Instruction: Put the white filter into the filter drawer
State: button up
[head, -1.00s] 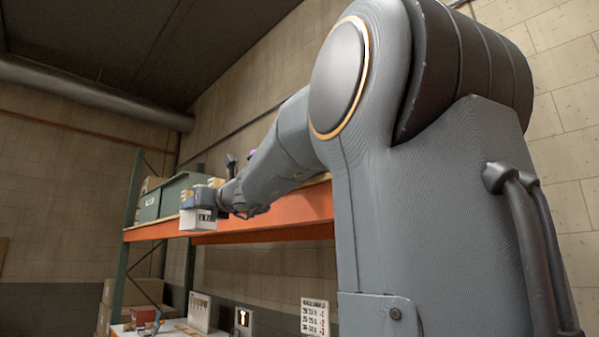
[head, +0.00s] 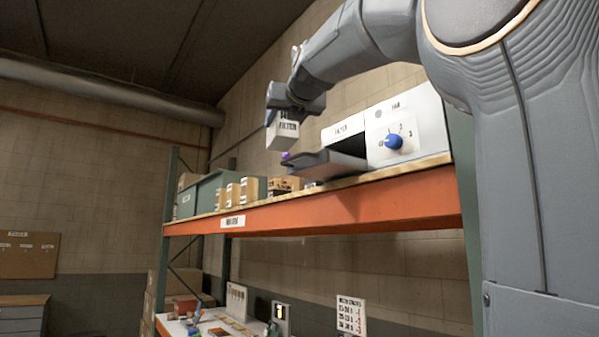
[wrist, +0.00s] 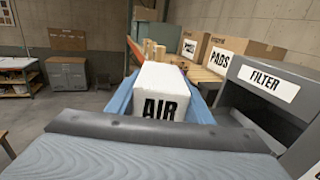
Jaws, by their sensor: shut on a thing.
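The white filter (head: 283,135) is a white block with dark lettering, held in the air by my gripper (head: 290,106). In the wrist view the filter (wrist: 160,92) shows "AIR", with a blue finger on each side of it, shut on it. The filter drawer (head: 330,166) is a dark grey tray pulled out from the unit marked "FILTER" on the shelf. In the head view the filter appears above and left of the drawer's front end. The wrist view shows the "FILTER" housing (wrist: 285,82) with a dark opening on the right; I cannot make out the drawer there.
A white panel with a blue knob (head: 393,142) stands right of the drawer. Cartons (head: 250,190) and a green-grey bin (head: 209,190) stand farther left on the orange-edged shelf (head: 330,213). The air left of my gripper is free.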

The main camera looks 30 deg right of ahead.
jog(key=shift+s+d+r+m+h+p, duration=0.15)
jog(key=shift+s+d+r+h+p, duration=0.1)
jog(key=shift+s+d+r, duration=0.25)
jog(key=shift+s+d+r+m+h+p, duration=0.15)
jog(key=shift+s+d+r+h, duration=0.2)
jog(key=shift+r, duration=0.25)
jog(key=shift+s+d, duration=0.2)
jog(key=shift+d, duration=0.05)
jog(key=d+f+b, duration=0.1)
jog(key=d, duration=0.2)
jog(key=d+f+b, duration=0.1)
jog(key=d+f, duration=0.1)
jog(key=d, duration=0.1)
jog(key=d+f+b, duration=0.1)
jog(key=d+f, duration=0.1)
jog(key=d, duration=0.1)
jog(key=shift+w+d, duration=0.3)
jog(key=shift+w, duration=0.05)
jog(key=shift+w+d+f, duration=0.1)
jog(key=shift+d+f, duration=0.6)
jog(key=shift+d, duration=0.3)
jog(key=shift+w+d+f, duration=0.1)
jog(key=shift+d+f, duration=0.6)
jog(key=shift+d, duration=0.3)
jog(key=o, duration=1)
